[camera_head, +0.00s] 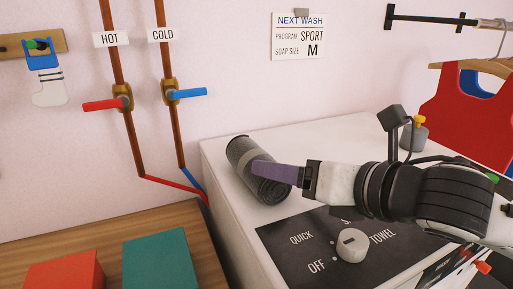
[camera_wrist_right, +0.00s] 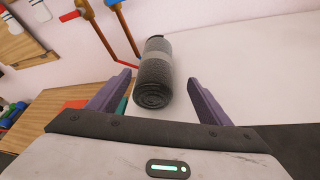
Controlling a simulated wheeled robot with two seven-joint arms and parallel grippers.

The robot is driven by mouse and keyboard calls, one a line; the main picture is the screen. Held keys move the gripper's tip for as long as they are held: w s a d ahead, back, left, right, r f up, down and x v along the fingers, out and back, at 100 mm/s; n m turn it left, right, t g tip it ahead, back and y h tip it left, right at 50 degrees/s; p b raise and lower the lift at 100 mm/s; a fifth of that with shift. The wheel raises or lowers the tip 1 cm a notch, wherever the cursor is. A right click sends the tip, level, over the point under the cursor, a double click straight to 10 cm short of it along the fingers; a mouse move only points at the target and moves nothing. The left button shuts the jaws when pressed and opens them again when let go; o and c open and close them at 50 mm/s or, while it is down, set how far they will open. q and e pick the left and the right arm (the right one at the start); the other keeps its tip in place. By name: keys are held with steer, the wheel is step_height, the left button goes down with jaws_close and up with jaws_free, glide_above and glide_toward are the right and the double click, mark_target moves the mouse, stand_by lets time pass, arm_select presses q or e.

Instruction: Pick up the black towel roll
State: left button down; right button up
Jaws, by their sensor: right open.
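The black towel roll (camera_head: 240,153) is a dark grey cylinder with a lighter band, lying on the white machine top (camera_head: 300,140) near its left edge. In the right wrist view the roll (camera_wrist_right: 155,75) shows centred, its spiral end facing my wrist. My right gripper (camera_head: 257,168) comes in from the right in the head view, its purple finger overlapping the roll's near part. In the wrist view the right gripper (camera_wrist_right: 160,79) is open, with its fingers apart on either side of the roll. I cannot tell whether either finger touches it. My left gripper is out of view.
A dial panel (camera_head: 290,240) with a white knob (camera_head: 352,245) lies in front. Red and teal boxes (camera_head: 160,260) sit on the lower wooden surface at left. Pipes with red (camera_head: 102,104) and blue (camera_head: 188,94) handles run down the wall. The machine top behind the roll is clear.

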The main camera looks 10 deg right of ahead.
steer(key=shift+w+a+f+p, duration=0.2)
steer(key=shift+w+a+p, duration=0.05)
steer(key=shift+w+p, duration=0.1)
steer(key=x, duration=0.4)
steer(key=shift+a, duration=0.4)
steer(key=shift+w+a+f, duration=0.1)
steer(key=shift+w+f, duration=0.1)
steer(key=shift+w, duration=0.1)
